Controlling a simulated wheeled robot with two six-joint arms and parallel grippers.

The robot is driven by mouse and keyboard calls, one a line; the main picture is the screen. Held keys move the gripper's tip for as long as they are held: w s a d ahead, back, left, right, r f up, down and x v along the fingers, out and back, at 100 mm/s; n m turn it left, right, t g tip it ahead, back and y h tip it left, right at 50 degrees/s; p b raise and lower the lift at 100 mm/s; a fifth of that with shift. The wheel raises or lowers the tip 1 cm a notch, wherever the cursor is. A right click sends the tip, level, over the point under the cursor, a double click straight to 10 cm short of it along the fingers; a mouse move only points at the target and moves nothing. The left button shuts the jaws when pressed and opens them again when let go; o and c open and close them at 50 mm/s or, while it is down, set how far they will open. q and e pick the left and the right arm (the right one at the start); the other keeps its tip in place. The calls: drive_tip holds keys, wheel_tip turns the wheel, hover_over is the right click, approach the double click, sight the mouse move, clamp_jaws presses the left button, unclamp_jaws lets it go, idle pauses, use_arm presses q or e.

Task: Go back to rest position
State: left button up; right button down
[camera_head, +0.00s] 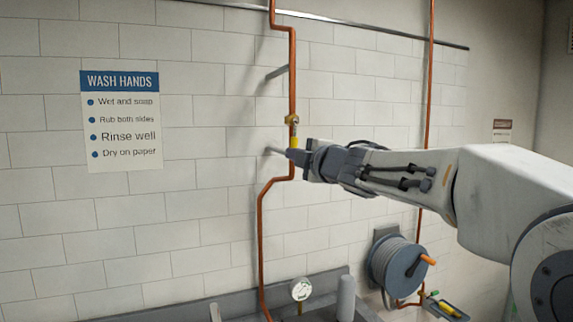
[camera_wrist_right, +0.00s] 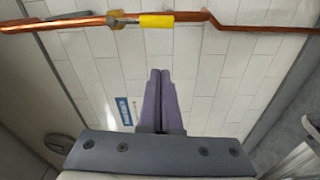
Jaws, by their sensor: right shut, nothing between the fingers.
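My right arm comes in from the right in the head view. Its gripper (camera_head: 288,152) is in front of the tiled wall, by the copper pipe. In the right wrist view the two purple-grey fingers of the right gripper (camera_wrist_right: 160,72) lie side by side, shut and empty. Their tips point towards the pipe (camera_wrist_right: 75,23) and its yellow handle (camera_wrist_right: 156,21), with a gap showing between in that view. In the head view the yellow handle (camera_head: 294,142) shows just above the fingertips, under a brass fitting. My left gripper is not in view.
A hand-washing sign (camera_head: 121,122) hangs on the wall at left. A hose reel (camera_head: 397,268) with an orange handle is below my right arm. A round gauge (camera_head: 301,289) and a grey cylinder (camera_head: 346,298) are at the bottom. A second copper pipe (camera_head: 429,90) runs behind my arm.

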drive_tip(key=s+f+m+g+h, duration=0.2)
drive_tip(key=s+f+m, duration=0.2)
drive_tip(key=f, duration=0.4)
drive_tip(key=s+f+m+g+h, duration=0.2)
drive_tip(key=s+f+m, duration=0.2)
drive_tip(key=f, duration=0.4)
drive_tip(key=s+d+f+m+g+h, duration=0.1)
drive_tip(key=s+f+g, duration=0.3)
drive_tip(key=s+f, duration=0.4)
drive_tip(key=s+d+f+m+g+h+b, duration=0.1)
drive_tip(key=s+f+m+g, duration=0.2)
drive_tip(key=s+f, duration=0.5)
drive_tip(key=s+d+f+m+g, duration=0.1)
drive_tip(key=s+f+g, duration=0.4)
drive_tip(key=s, duration=1.2)
wheel_tip(320, 180, down, 3)
drive_tip(key=shift+s+m+h, duration=0.2)
drive_tip(key=shift+m+h, duration=0.2)
drive_tip(key=shift+m, duration=0.4)
